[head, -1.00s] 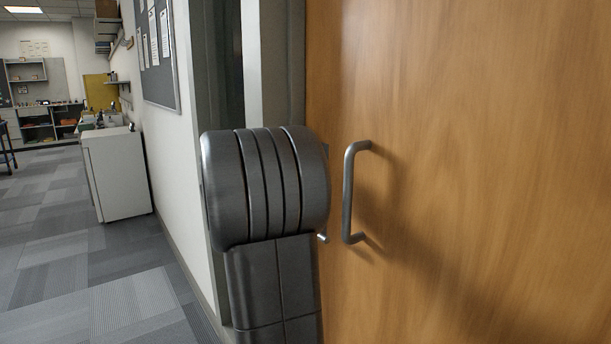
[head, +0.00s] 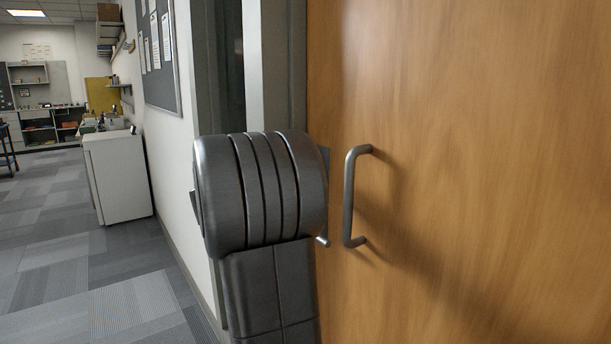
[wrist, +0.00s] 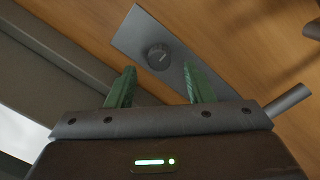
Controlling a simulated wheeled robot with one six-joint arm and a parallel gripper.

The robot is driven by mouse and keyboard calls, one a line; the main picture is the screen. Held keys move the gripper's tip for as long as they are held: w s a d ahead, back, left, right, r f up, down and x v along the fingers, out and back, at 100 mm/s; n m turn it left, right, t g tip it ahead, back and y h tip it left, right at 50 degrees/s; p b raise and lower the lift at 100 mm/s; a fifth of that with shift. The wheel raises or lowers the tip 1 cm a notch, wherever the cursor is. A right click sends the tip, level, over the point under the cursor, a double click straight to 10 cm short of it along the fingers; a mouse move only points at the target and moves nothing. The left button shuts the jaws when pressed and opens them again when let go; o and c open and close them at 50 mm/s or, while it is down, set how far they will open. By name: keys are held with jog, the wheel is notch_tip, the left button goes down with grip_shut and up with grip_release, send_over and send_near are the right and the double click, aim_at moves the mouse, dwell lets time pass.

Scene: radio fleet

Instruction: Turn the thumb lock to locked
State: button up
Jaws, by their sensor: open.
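The thumb lock (wrist: 158,57) is a dark round knob on a grey metal plate (wrist: 135,35) on the wooden door (head: 470,150). In the wrist view it sits just beyond and between my two green fingertips. My gripper (wrist: 155,85) is open and empty, with a finger on either side of the knob's line; I cannot tell the exact gap to the plate. In the head view my dark arm hides the gripper and the lock. A small metal lever end (head: 322,241) shows beside my arm, and it also appears in the wrist view (wrist: 288,99).
A metal pull handle (head: 349,195) stands out from the door, right of my arm. The door frame (head: 284,60) and a white wall are at left. A white cabinet (head: 118,178) stands farther back along the wall. The carpeted floor at left is clear.

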jog(key=v, duration=1.1)
jog(key=shift+s+a+p, duration=0.25)
jog(key=shift+p, duration=0.05)
jog(key=shift+w+d, duration=0.1)
jog(key=f+x, duration=0.1)
jog(key=x, duration=1.2)
jog(key=shift+w+d+r+b, duration=0.25)
jog(key=shift+r+b, duration=0.15)
jog(key=shift+r, duration=0.15)
jog(key=shift+s+a, duration=0.1)
jog(key=shift+s, duration=0.05)
